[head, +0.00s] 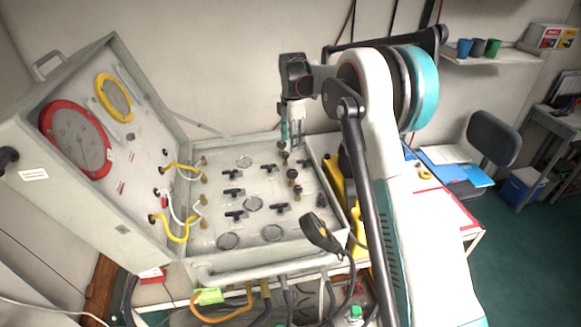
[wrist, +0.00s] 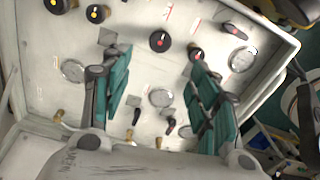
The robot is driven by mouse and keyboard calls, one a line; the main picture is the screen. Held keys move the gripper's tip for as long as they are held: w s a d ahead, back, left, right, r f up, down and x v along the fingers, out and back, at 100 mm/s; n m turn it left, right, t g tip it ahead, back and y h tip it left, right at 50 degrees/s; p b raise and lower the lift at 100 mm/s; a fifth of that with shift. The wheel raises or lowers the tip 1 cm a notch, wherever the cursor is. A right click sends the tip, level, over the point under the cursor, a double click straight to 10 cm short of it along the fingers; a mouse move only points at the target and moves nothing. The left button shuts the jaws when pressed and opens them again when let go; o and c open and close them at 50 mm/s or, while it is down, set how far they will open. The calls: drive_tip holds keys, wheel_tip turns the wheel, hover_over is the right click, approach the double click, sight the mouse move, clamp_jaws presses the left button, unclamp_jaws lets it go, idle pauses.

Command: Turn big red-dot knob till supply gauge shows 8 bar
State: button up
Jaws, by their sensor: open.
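In the wrist view a large dark round knob with a red dot (wrist: 160,41) stands on the pale panel (wrist: 135,65). A smaller red-dot knob (wrist: 195,53) is to its right, partly behind a fingertip. My gripper (wrist: 158,65) is open and empty, its teal fingers apart, with the large knob just beyond and between the tips in the picture. I see no contact. In the head view my gripper (head: 291,138) hangs over the panel's far part. A red-ringed gauge (head: 75,138) and a yellow-ringed gauge (head: 113,97) sit on the raised lid. I cannot tell which is supply, nor read the needles.
Lever valves (head: 234,193), small round gauges (head: 228,240) and brass fittings crowd the panel. Two yellow-dot knobs stand at top left of the wrist view (wrist: 97,13). Yellow and white hoses (head: 178,231) link lid and panel. A dark handset (head: 320,234) is at the near edge.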

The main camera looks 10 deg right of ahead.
sight(292, 172)
wheel_tip(292, 172, down, 13)
drive_tip(key=shift+f, duration=0.2)
idle(0.3)
drive_tip(key=c, duration=1.1)
